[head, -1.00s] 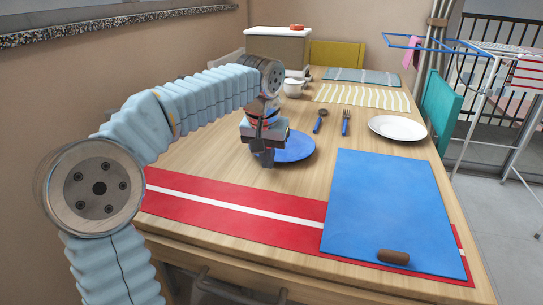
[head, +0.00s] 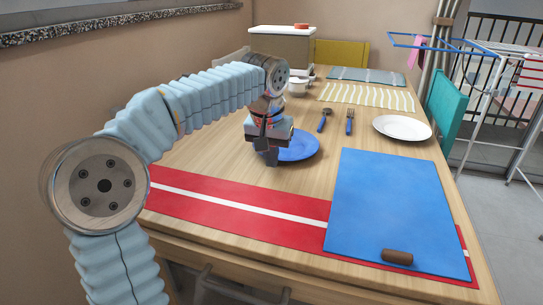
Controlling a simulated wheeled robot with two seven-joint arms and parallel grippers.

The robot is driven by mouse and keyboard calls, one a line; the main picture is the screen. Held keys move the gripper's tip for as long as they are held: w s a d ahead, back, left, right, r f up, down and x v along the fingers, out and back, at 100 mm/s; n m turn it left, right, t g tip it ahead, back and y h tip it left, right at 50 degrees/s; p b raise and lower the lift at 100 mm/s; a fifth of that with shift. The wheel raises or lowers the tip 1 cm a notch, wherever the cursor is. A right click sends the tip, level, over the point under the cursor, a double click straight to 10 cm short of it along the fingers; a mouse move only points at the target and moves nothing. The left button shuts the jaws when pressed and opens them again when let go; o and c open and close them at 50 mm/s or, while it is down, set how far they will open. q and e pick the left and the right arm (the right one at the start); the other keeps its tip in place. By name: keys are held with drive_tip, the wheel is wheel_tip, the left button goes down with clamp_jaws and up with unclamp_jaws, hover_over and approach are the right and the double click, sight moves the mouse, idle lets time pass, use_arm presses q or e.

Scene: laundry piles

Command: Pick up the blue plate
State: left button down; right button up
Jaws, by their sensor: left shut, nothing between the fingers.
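The blue plate (head: 298,147) lies flat on the wooden table, left of the middle. My left gripper (head: 271,162) points down at the plate's left side and hides that part of its rim. The gripper is shut, with nothing seen held in it. Whether the fingertips touch the plate or the table I cannot tell. My right gripper is not in view.
A blue mat (head: 390,205) with a brown roll (head: 397,257) lies over a red striped runner (head: 240,205) at the front. A spoon (head: 324,119), a fork (head: 349,120) and a white plate (head: 402,127) lie behind. Bare wood (head: 215,150) shows left of the gripper.

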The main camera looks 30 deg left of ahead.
use_arm(q)
drive_tip(key=shift+r+p, duration=0.75)
drive_tip(key=shift+p, duration=0.05)
drive_tip(key=shift+r, duration=0.15)
drive_tip(key=s+d, duration=0.1)
drive_tip(key=s, duration=0.3)
drive_tip(key=s+d+b, duration=0.1)
drive_tip(key=s, duration=0.6)
drive_tip(key=shift+s+d+b, duration=0.35)
drive_tip(key=shift+d+b, duration=0.05)
